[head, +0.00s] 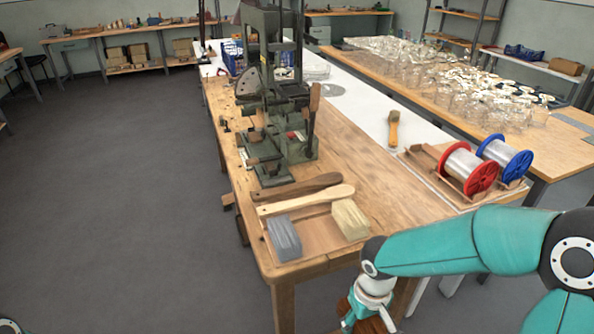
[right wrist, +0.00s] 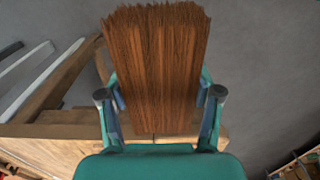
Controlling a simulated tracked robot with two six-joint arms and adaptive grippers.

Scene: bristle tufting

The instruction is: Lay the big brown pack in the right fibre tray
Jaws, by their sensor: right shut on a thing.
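The big brown pack (right wrist: 155,65) is a block of dark brown bristles. It fills the middle of the right wrist view, between the two fingers of my right gripper (right wrist: 160,100), which is shut on it. In the head view, my right gripper (head: 366,318) hangs at the bottom, off the near right corner of the workbench, with only a little brown showing around it. I cannot make out for certain which part is the right fibre tray. My left gripper is not in view.
The wooden workbench (head: 350,150) carries a green machine (head: 275,100). At its near end lie a grey pack (head: 284,238), a beige pack (head: 350,219), a dark handle (head: 297,188) and a pale handle (head: 305,200). Red (head: 468,170) and blue (head: 508,158) spools stand at right.

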